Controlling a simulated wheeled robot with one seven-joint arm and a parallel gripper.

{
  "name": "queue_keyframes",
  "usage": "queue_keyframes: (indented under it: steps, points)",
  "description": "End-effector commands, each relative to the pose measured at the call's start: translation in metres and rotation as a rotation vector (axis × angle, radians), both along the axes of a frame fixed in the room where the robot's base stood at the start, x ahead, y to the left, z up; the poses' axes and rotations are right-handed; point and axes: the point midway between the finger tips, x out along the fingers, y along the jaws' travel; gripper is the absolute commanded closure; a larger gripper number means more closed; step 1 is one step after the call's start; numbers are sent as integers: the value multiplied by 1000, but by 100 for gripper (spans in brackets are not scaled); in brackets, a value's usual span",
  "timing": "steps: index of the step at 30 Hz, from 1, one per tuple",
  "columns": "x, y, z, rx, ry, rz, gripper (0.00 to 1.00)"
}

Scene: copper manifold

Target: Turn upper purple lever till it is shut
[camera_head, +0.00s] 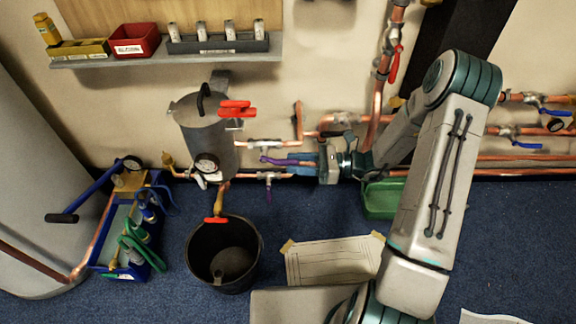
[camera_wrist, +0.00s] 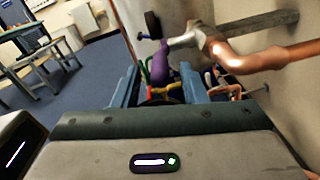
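The upper purple lever (camera_head: 272,160) sits on a valve of the upper copper pipe, right of the grey tank. In the head view it points right, roughly along the pipe, towards my gripper (camera_head: 292,160). In the wrist view the purple lever (camera_wrist: 160,67) stands between the blue fingertips of my gripper (camera_wrist: 158,86). The fingers are apart, one on each side of the lever, and I see no clear contact. The lever's far end is partly hidden by the fingers in the head view.
A grey tank (camera_head: 208,135) with a gauge and red lever stands left of the valve. A black bucket (camera_head: 223,280) is below it. A green tray (camera_head: 382,200) lies under my wrist. Copper pipe (camera_wrist: 275,58) runs close by on the right in the wrist view.

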Motion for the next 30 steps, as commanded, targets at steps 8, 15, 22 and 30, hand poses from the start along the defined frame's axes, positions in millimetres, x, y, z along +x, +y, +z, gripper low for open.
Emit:
queue_keyframes:
  steps: [8, 15, 22, 30]
  points:
    - [2, 26, 0, -1, -1, 1, 61]
    - [2, 27, 0, -1, -1, 0, 61]
    - [2, 27, 0, -1, -1, 0, 100]
    - [1, 29, -2, 16, 0, 5, 100]
